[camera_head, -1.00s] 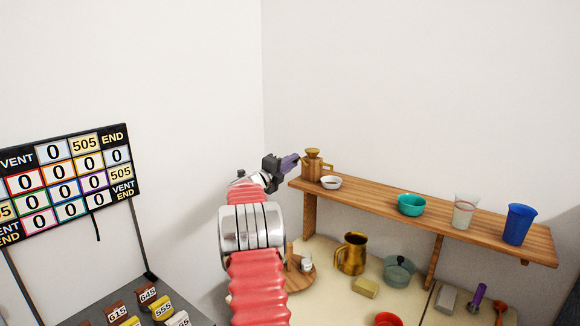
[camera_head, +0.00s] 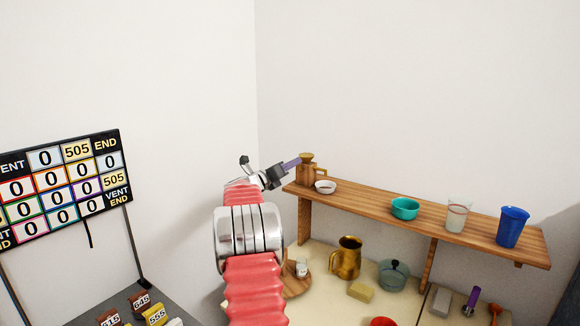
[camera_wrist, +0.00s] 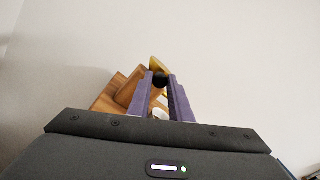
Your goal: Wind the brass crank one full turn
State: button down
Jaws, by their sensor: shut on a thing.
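A brown wooden mill (camera_head: 308,176) stands at the left end of the wall shelf, with a brass piece on top. In the wrist view, the brass crank (camera_wrist: 157,62) shows just beyond my fingertips, with a dark round knob (camera_wrist: 161,80) at its near end. My gripper (camera_head: 297,162) reaches to the mill's top from the left. Its two purple fingers (camera_wrist: 160,84) are shut on the dark knob. The fingers hide part of the mill, and the crank's full arm cannot be made out.
The wooden shelf (camera_head: 370,205) also bears a white bowl (camera_head: 325,187), a teal bowl (camera_head: 405,208), a clear glass (camera_head: 457,214) and a blue cup (camera_head: 512,226). Below are a brass jug (camera_head: 346,258) and a lidded pot (camera_head: 392,274). A number board (camera_head: 62,187) stands left.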

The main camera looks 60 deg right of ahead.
jog(key=shift+f, duration=0.45)
jog(key=c, duration=2)
grip_release()
jog(key=o, duration=0.4)
jog(key=shift+r, duration=0.25)
jog(key=v, duration=1.3)
jog(key=shift+a, duration=0.4)
